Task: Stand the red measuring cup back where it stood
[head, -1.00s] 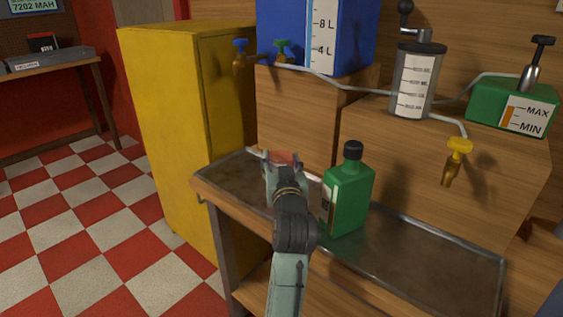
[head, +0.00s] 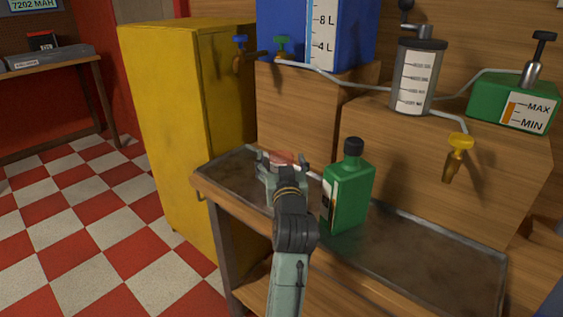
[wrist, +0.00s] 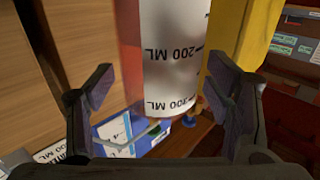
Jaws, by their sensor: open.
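The red measuring cup (head: 281,156) shows just past my gripper (head: 283,163) at the left part of the metal tray bench (head: 425,247). In the wrist view the cup (wrist: 130,45) is see-through red with a white scale label marked in ML. It lies between the fingers of my gripper (wrist: 160,85), which are spread wide with a gap on each side. The gripper hides the cup's lower part in the head view, so I cannot see its base on the tray.
A green bottle (head: 347,197) with a black cap stands on the tray right beside my arm. A yellow cabinet (head: 165,120) is to the left. Wooden blocks (head: 297,110) rise behind, with a yellow tap (head: 458,145) at the right. The tray's right part is clear.

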